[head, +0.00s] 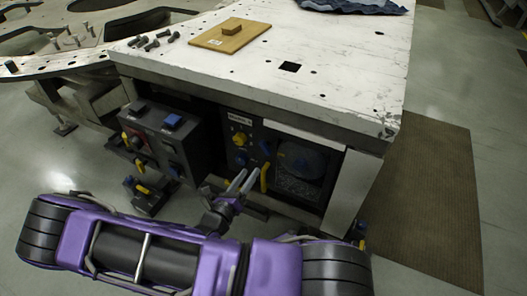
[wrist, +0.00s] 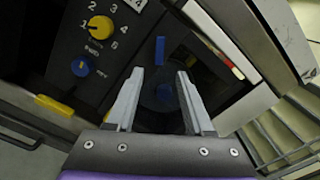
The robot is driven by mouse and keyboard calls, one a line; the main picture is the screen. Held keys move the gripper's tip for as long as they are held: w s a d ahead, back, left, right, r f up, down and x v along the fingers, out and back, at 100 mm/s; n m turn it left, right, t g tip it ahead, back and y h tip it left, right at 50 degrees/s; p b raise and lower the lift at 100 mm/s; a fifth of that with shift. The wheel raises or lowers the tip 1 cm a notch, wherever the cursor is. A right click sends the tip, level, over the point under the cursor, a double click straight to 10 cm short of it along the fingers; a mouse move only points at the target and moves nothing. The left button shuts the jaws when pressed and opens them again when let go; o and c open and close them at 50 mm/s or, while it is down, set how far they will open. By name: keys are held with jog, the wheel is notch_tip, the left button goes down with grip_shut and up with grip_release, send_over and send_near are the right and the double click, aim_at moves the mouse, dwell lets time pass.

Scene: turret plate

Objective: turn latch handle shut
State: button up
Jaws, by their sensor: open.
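A small upright blue bar (wrist: 160,50), which looks like the latch handle, stands on the dark panel beside the window. It shows small in the head view (head: 267,148). My gripper (wrist: 160,73) is open and empty. Its two grey fingers point at the panel, with the blue bar just beyond and between the tips; no contact shows. In the head view my gripper (head: 245,178) is in front of the cabinet, below the knobs. A round blue part (wrist: 165,92) shows between the fingers. I cannot tell how far the bar is turned.
A yellow dial (wrist: 101,26) and a blue knob (wrist: 80,66) sit left of the bar. A dark window (head: 300,162) is right of it. The white tabletop (head: 345,75) overhangs the panel. A dark control box (head: 160,135) stands at left.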

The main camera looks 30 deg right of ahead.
aim_at(265, 150)
jog(key=x, duration=1.1)
jog(key=shift+w+b, duration=0.15)
jog(key=shift+b, duration=0.25)
grip_shut()
